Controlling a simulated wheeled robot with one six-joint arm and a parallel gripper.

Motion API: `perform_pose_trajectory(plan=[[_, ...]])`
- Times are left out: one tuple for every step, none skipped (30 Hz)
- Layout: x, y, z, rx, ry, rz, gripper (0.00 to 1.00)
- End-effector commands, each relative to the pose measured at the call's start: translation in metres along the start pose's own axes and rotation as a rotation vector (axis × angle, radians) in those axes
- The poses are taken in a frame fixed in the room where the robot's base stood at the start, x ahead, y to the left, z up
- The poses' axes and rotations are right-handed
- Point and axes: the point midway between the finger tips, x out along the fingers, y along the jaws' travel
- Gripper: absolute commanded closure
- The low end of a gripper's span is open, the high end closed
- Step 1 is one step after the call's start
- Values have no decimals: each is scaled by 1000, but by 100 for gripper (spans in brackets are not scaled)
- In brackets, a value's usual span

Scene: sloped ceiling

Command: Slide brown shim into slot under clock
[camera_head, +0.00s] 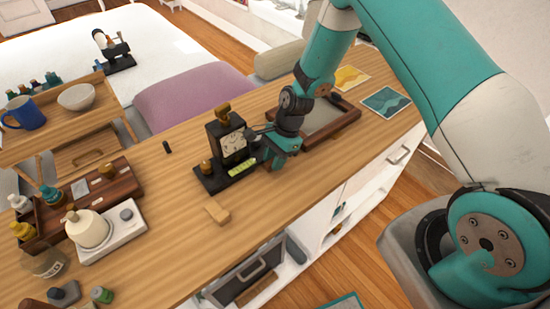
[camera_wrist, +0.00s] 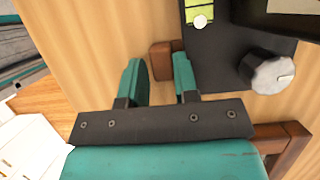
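The black clock (camera_head: 230,143) stands upright on a dark base with a yellow-green level vial (camera_head: 242,168). In the wrist view the clock's black base (camera_wrist: 218,60) fills the upper right, with a silver knob (camera_wrist: 268,73) on it. A small reddish-brown block, likely the brown shim (camera_wrist: 161,62), lies at the base's edge; its right end is partly hidden. I cannot tell whether it is in the slot. My gripper (camera_head: 274,158) is at the clock's right side. In the wrist view its two teal fingers (camera_wrist: 160,75) are apart, with the block just beyond the gap.
A tan block (camera_head: 217,211) lies in front of the clock. A brown-framed tray (camera_head: 350,112) stands close behind my gripper.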

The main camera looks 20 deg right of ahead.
Motion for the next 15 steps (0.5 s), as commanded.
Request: perform_pose_trajectory(plan=[[-2, -8, 1, -8, 2, -24, 53], [-2, -8, 1, -8, 2, -24, 53], [-3, -8, 1, -9, 2, -25, 53], [-4, -8, 0, -8, 1, -26, 53], [-6, -8, 0, -8, 2, -27, 52], [-9, -9, 0, -8, 2, -29, 50], [-13, -10, 0, -9, 2, -31, 50], [-17, -10, 0, -9, 2, -32, 50], [-24, -10, 0, -9, 2, -33, 50], [-30, -9, -1, -9, 3, -33, 50], [-37, -9, -1, -8, 3, -34, 50], [-46, -8, -1, -7, 4, -32, 50], [-53, -8, -1, -7, 4, -30, 50], [-61, -6, -1, -6, 4, -28, 50], [-72, -6, -2, -4, 4, -26, 50]])
